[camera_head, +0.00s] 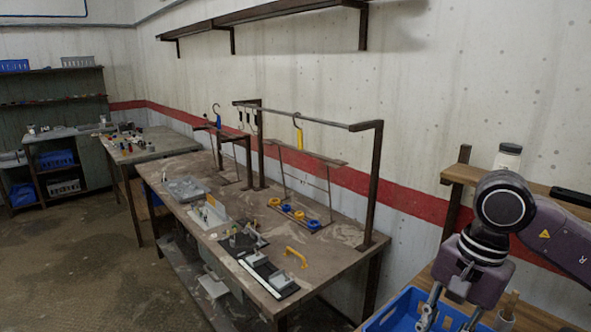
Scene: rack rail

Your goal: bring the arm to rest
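My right arm comes in from the right edge, with its purple-grey links bent at a dark round joint. My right gripper (447,319) points down at the bottom of the view, over the blue crate (393,315). Its two fingers stand apart and look open. The fingertips are at or past the lower picture edge, and I see nothing held between them. My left arm and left gripper are not in view.
A workbench (330,255) with a metal rail (290,113) carrying several hooks stands at centre. A yellow handle (296,256) and blue and yellow rings lie on it. A wooden shelf (458,174) with a white-lidded jar (508,158) is behind my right arm. Open floor lies left.

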